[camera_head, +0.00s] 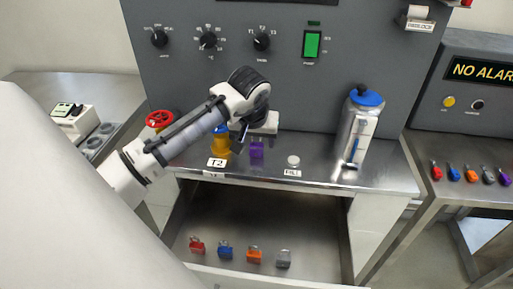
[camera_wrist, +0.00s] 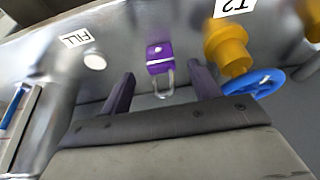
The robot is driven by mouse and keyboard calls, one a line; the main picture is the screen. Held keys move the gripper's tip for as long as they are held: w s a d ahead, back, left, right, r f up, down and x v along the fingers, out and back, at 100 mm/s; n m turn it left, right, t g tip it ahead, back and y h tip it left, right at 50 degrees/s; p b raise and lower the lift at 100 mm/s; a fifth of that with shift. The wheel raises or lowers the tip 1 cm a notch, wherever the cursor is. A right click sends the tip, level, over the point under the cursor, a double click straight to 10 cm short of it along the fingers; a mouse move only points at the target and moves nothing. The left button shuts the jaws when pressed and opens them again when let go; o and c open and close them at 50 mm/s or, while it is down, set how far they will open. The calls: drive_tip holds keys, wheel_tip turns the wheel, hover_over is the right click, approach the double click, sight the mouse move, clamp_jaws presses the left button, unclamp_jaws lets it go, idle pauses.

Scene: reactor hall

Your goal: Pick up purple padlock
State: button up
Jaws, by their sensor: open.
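The purple padlock (camera_head: 257,149) sits on the steel counter in front of the control cabinet, between the yellow valve and the round white button. In the wrist view the purple padlock (camera_wrist: 159,58) shows its body, with its silver shackle pointing toward my gripper. My gripper (camera_head: 246,130) is just above and beside the padlock in the head view. In the wrist view my gripper (camera_wrist: 160,82) has its two dark fingers apart, with the padlock ahead and roughly centred between them. The fingers look apart from the padlock, with nothing held.
A yellow valve with a blue wheel (camera_wrist: 230,48) stands close beside the padlock. A silver bottle with a blue cap (camera_head: 358,125) stands to the right. An open drawer (camera_head: 320,235) below holds several padlocks. More padlocks lie on the right side table (camera_head: 440,188).

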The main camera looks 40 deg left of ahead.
sight(256, 144)
drive_tip(key=shift+p+x, duration=0.85)
drive_tip(key=shift+x, duration=1.5)
drive_tip(key=shift+w+a+r, duration=0.15)
drive_tip(key=shift+w, duration=0.05)
drive_tip(key=c, duration=1.1)
